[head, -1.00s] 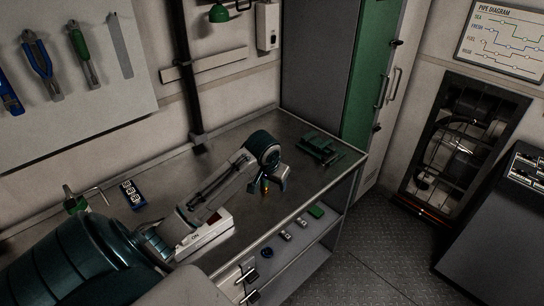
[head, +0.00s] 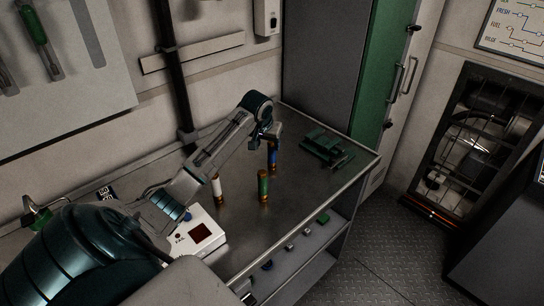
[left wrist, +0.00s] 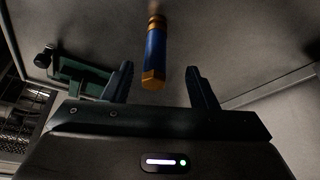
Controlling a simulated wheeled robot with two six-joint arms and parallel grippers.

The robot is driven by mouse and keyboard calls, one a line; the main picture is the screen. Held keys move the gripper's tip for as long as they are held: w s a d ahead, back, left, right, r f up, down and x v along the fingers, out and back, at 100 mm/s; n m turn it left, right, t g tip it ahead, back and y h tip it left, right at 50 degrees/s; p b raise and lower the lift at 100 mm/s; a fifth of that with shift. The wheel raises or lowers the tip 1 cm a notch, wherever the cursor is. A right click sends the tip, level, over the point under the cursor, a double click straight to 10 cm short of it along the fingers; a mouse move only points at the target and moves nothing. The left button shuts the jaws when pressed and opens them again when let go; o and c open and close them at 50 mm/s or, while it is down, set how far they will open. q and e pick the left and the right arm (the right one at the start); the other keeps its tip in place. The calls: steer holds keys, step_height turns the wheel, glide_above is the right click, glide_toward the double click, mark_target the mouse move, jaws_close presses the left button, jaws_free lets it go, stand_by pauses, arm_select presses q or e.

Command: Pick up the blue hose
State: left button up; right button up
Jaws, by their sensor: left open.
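The blue hose (head: 273,157) is a short dark-blue cylinder with brass ends, standing upright on the metal workbench (head: 235,222). My left gripper (head: 271,132) is close by its upper end, which it partly hides in the head view. In the left wrist view, the blue hose (left wrist: 155,53) lies ahead, roughly centred between the spread fingertips of my left gripper (left wrist: 160,76). I see a gap between each finger and the hose, and the jaws hold nothing. My right gripper is out of view.
A green hose (head: 264,187) stands on the bench in front of the blue one, and a white hose (head: 217,189) stands to the left. A green vise-like tool (head: 325,147) sits behind right. A white box (head: 197,232) is near my arm.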

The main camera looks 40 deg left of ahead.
mark_target(271, 146)
arm_select(q)
steer(key=p+x, duration=0.1)
steer(key=x, duration=0.1)
steer(key=w+p+x, duration=0.1)
steer(key=x, duration=0.1)
steer(key=shift+d, duration=0.1)
steer(key=shift+w+f+p, duration=0.2)
steer(key=shift+f+p, duration=0.15)
steer(key=shift+f, duration=0.3)
steer(key=shift+c, duration=1)
steer(key=c, duration=0.7)
jaws_close()
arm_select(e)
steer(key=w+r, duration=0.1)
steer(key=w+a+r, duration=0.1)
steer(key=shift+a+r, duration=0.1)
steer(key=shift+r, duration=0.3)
